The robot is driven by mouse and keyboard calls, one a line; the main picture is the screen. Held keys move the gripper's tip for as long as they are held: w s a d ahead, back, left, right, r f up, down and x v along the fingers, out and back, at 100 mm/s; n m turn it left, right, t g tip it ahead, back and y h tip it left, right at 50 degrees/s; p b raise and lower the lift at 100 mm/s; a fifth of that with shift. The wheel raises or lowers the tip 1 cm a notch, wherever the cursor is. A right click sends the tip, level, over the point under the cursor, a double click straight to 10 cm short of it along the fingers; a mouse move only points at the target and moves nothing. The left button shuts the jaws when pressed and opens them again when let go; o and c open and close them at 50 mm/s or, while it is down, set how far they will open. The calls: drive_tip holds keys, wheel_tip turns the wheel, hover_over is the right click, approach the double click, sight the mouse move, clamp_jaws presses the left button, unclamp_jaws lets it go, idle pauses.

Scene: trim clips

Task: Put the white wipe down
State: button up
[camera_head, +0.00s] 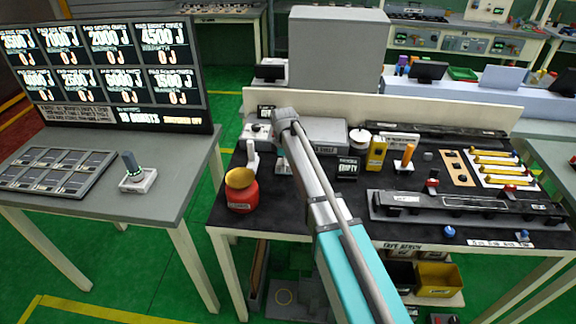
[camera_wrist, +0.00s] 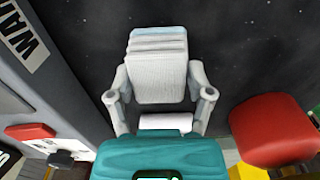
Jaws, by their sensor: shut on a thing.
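The white wipe (camera_wrist: 158,65) is a pale, folded, layered pad in the wrist view. My gripper (camera_wrist: 160,93) is shut on it, with one finger at each side of the pad. A pale rolled piece (camera_wrist: 166,122) shows between the fingers nearer the palm; I cannot tell if it is part of the wipe. The black work surface (camera_wrist: 235,50) lies behind the wipe, and I cannot tell whether they touch. In the head view my arm reaches over the left part of the black-topped bench (camera_head: 320,210); the wipe is not clear there.
A red rounded object (camera_wrist: 272,130) is close right of my gripper in the wrist view. A grey edge with a label (camera_wrist: 25,45) lies left. In the head view, a red pot with a brass top (camera_head: 242,195) stands at the bench's left; a black rail (camera_head: 465,208) lies right.

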drive_tip(key=shift+f, duration=0.15)
drive_tip(key=o, duration=1)
drive_tip(key=shift+r, duration=0.2)
wheel_tip(320, 180, up, 12)
drive_tip(key=p, duration=1.2)
idle(0.5)
